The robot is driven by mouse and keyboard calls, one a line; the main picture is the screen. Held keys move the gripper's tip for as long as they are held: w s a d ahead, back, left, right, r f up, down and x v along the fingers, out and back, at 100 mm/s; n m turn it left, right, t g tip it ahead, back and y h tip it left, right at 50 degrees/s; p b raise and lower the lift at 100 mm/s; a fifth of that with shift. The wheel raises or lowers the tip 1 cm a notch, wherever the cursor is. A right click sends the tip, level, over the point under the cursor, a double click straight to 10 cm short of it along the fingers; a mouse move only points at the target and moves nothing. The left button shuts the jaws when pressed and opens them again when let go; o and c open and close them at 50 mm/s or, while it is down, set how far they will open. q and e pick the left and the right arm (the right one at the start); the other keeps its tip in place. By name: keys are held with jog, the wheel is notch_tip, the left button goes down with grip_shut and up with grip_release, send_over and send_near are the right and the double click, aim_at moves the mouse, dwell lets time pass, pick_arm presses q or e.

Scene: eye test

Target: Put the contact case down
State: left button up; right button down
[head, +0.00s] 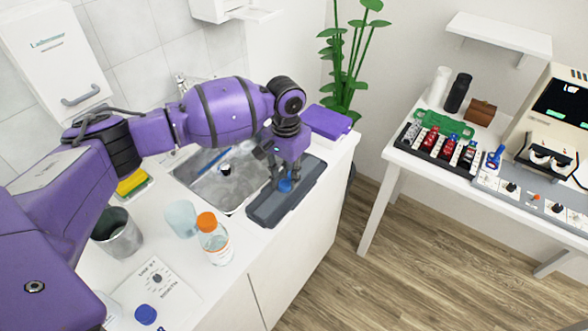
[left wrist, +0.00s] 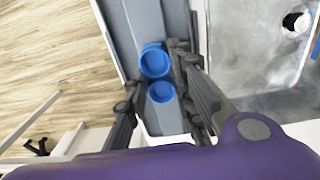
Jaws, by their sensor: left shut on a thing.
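The contact case (head: 285,185) is small and blue, with two round wells side by side. It shows clearly in the left wrist view (left wrist: 155,64). My left gripper (head: 279,177) points down over the long grey tray (head: 262,211) and is shut on the case. The tray lies on the counter beside the sink and fills the middle of the left wrist view (left wrist: 147,18). I cannot tell whether the case touches the tray's floor. My right gripper is not in view.
The sink (head: 240,180) lies left of the tray. A bottle with an orange cap (head: 214,240), a clear cup (head: 181,218) and a grey metal cup (head: 117,232) stand nearer. A purple box (head: 324,121) sits behind the tray. A white table (head: 412,163) with instruments is at right.

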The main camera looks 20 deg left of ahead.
aim_at(288, 181)
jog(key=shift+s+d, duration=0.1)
pick_arm(q)
jog(key=shift+f, duration=0.2)
jog(key=o, duration=0.8)
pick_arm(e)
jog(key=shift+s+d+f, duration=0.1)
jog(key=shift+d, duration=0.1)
pick_arm(q)
jog(key=shift+r, duration=0.1)
notch_tip(288, 181, up, 6)
jog(key=shift+f, duration=0.1)
notch_tip(288, 181, up, 6)
jog(key=shift+r+p, duration=0.2)
jog(key=shift+p, duration=0.1)
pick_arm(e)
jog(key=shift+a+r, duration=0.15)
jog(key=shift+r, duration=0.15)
